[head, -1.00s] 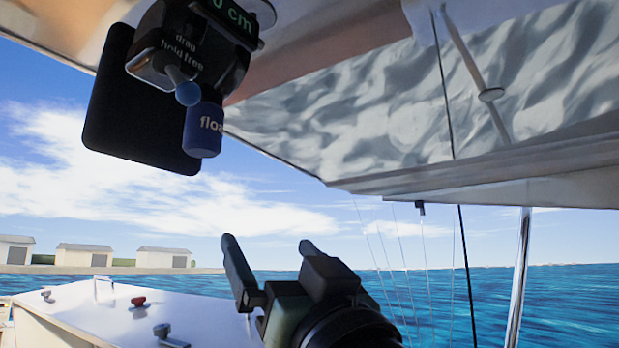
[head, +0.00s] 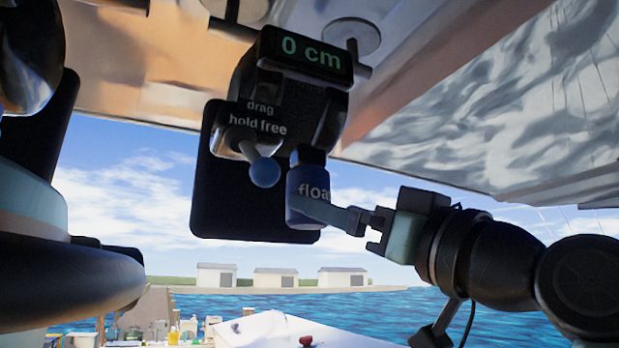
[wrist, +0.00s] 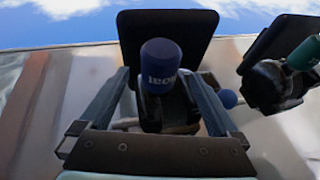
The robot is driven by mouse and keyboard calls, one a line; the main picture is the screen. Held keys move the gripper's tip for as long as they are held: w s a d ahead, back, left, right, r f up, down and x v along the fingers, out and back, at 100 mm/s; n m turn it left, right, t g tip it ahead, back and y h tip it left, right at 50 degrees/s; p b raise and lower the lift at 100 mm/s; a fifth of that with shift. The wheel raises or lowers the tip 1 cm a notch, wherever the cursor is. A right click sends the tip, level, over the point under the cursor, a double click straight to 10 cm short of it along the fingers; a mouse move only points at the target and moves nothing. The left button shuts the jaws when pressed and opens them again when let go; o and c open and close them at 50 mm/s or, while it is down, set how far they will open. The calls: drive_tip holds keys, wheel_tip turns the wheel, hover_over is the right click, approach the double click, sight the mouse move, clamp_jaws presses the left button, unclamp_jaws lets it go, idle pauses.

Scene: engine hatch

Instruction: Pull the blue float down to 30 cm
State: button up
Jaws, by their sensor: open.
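The blue float (head: 307,178), a short cylinder with white lettering, hangs under a dark reel unit (head: 286,105). The unit's display (head: 303,50) reads 0 cm. My gripper (head: 310,206) reaches in from the right in the head view, and its near finger crosses in front of the float's lower part. In the wrist view the float (wrist: 160,65) shows between the two spread fingers, with a gap on each side. My gripper is open and holds nothing. I cannot tell how deep the float sits between the fingers.
A lever with a blue ball knob (head: 265,172) sits just left of the float, by the label "drag hold free". A black panel (head: 215,205) is behind the float. The pale hatch underside (head: 150,85) is overhead. Open air lies below the float.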

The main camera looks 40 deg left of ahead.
sight(307, 226)
drive_tip(key=p+x, duration=0.2)
drive_tip(key=x, duration=0.3)
drive_tip(key=shift+s+a+r+p, duration=0.1)
drive_tip(key=shift+r+p, duration=0.1)
drive_tip(key=shift+p, duration=0.2)
drive_tip(key=shift+a, duration=0.25)
drive_tip(key=shift+w+a, duration=0.1)
drive_tip(key=shift+w, duration=0.1)
clamp_jaws()
